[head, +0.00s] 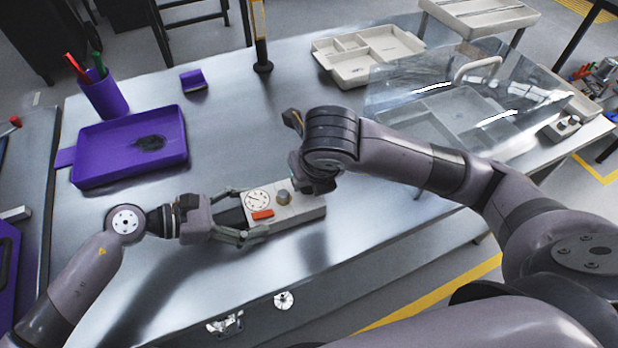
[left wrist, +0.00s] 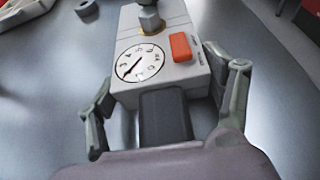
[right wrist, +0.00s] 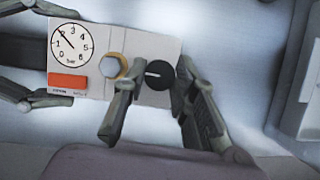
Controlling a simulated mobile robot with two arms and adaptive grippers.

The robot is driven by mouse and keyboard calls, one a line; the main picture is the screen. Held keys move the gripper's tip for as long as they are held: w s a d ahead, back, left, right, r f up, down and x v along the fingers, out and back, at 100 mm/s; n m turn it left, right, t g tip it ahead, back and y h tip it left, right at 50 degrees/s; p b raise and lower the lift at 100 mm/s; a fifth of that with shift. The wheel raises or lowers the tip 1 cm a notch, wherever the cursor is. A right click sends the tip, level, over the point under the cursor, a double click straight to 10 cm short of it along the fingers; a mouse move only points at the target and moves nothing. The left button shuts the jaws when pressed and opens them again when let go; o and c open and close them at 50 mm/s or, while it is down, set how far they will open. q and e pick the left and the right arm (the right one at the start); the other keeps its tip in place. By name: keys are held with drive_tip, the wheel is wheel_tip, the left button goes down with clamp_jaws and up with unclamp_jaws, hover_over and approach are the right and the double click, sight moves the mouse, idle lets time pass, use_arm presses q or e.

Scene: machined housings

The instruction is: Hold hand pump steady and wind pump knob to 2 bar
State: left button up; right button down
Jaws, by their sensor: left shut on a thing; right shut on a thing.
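The hand pump (head: 312,210) is a light grey block with a round white gauge (head: 258,200), a red-orange part (head: 262,214) and a hex fitting (head: 283,197). It lies flat on the metal table. In the head view that gripper hides the knob. The gauge needle (right wrist: 65,39) points at about 2.
A purple tray (head: 182,160) and a purple cup (head: 104,98) with pens stand at the left. A small purple block (head: 193,80) lies behind. A beige divided tray (head: 345,75) and a clear cover (head: 470,90) are at the back right. The table front is clear.

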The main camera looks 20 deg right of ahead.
idle(0.5)
drive_tip(key=c, duration=1.3)
unclamp_jaws()
